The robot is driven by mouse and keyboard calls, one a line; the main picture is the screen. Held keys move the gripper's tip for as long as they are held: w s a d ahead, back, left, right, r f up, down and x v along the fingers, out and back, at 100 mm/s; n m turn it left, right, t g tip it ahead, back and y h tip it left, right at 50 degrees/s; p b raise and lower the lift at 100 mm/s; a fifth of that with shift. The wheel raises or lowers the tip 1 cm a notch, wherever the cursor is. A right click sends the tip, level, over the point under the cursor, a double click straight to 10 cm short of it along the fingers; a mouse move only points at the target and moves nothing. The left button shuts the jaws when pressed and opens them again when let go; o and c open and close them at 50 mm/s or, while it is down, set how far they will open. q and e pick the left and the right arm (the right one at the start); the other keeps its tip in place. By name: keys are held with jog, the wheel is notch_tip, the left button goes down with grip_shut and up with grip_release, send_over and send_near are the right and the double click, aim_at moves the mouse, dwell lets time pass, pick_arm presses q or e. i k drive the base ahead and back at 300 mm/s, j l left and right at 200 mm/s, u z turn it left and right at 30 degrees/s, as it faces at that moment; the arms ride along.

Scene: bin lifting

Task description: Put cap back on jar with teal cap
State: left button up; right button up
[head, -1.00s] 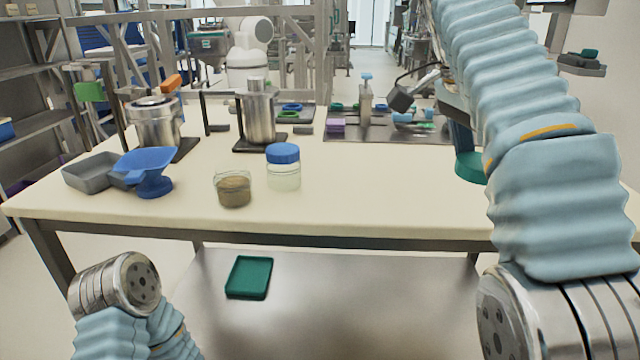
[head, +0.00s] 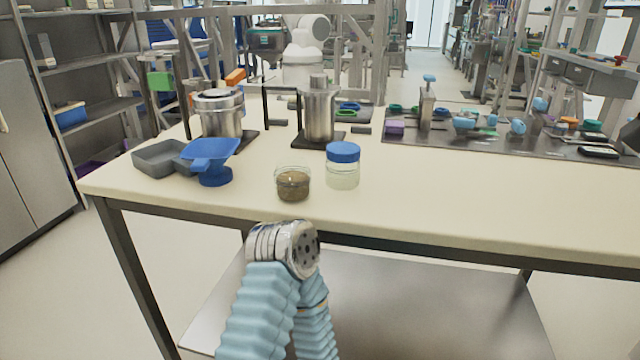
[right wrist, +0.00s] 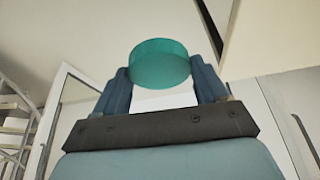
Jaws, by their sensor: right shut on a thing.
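A round teal cap (right wrist: 160,63) is held between the two blue-grey fingers of my right gripper (right wrist: 161,78) in the right wrist view. A white patch shows below the cap between the fingers; I cannot tell what it is. My right gripper and the cap are not in the head view. An open clear jar (head: 293,184) with brown contents and no cap stands near the table's front edge. My left arm shows below it, in front of the table; my left gripper is not in view.
A jar with a blue cap (head: 343,166) stands just right of the open jar. A blue funnel-like piece (head: 211,163) and a grey tray (head: 158,160) are at left. Steel vessels (head: 318,112) stand behind. The table's right front (head: 480,205) is clear.

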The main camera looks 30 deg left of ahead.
aim_at(292, 175)
jog(key=k+j, duration=0.15)
jog(key=j, duration=0.2)
jog(key=k+j, duration=0.1)
jog(key=j, duration=0.2)
jog(key=k+j, duration=0.15)
jog(key=j, duration=0.2)
jog(key=k+j, duration=0.1)
jog(key=j, duration=0.2)
